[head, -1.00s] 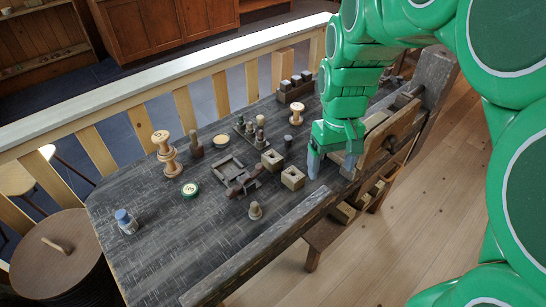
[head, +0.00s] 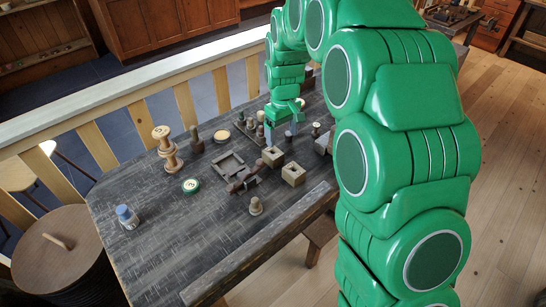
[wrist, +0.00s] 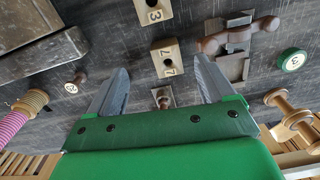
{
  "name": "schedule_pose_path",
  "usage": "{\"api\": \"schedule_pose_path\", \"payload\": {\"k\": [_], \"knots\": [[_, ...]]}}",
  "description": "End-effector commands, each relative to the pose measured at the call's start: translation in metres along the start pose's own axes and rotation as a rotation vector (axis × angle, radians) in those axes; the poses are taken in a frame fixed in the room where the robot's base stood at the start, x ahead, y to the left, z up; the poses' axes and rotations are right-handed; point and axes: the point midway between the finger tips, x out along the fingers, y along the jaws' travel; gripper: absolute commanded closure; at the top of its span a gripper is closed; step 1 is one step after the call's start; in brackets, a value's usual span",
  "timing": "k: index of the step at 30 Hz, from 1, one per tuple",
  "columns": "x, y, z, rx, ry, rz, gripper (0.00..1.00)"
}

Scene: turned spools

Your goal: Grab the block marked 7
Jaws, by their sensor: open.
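My gripper (head: 284,130) is open and empty, above the bench and behind the block; the wrist view shows both grey fingers (wrist: 161,65) spread wide. The other block, marked 3 (wrist: 152,11), sits at the top of the wrist view.
A small peg (wrist: 162,98) stands between my fingers in the wrist view. A wooden clamp-like tool (wrist: 240,35), dark frame (head: 228,164) and green disc marked 3 (wrist: 291,60) lie beside the block. A tall spool (head: 168,152) stands left.

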Motion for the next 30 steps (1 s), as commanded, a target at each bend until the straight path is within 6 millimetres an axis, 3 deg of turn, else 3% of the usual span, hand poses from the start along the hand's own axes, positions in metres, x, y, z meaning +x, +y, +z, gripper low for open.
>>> {"api": "schedule_pose_path", "payload": {"k": [3,10,30], "knots": [[0.018,-0.001,-0.023,-0.037,0.003,0.004,0.17],[0.036,-0.001,-0.046,-0.075,0.012,0.01,0.17],[0.085,-0.007,-0.046,-0.08,0.015,0.011,0.17]]}}
